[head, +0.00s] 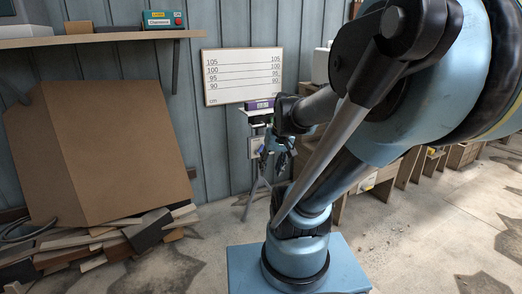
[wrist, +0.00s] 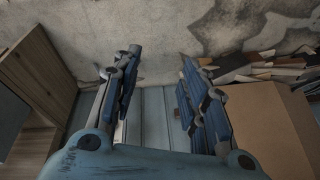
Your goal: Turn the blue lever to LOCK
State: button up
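I cannot make out the blue lever or any LOCK marking in either view. In the head view, a small pale box (head: 255,147) stands against the back wall on a thin stand, partly behind my arm.
A leaning cardboard sheet (head: 110,145) and a pile of boards (head: 110,240) fill the left. A shelf (head: 100,37) holds a green box with a red button (head: 163,19). A height chart (head: 242,76) hangs behind. Wooden cabinets (head: 385,180) stand right. Concrete floor lies open in front.

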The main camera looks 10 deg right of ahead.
jog(key=w+r+t+y, duration=0.2)
jog(key=w+r+y, duration=0.1)
jog(key=w, duration=1.4)
jog(key=m+t+y, duration=0.2)
jog(key=t+y, duration=0.1)
jog(key=t, duration=0.4)
send_over(260, 149)
jog(key=s+d, duration=1.1)
jog(key=s, duration=0.3)
notch_tip(260, 149, down, 22)
jog(key=x, duration=1.7)
jog(key=shift+w+r, duration=0.15)
jog(key=shift+w, duration=0.1)
jog(key=shift+a, duration=0.15)
grip_shut()
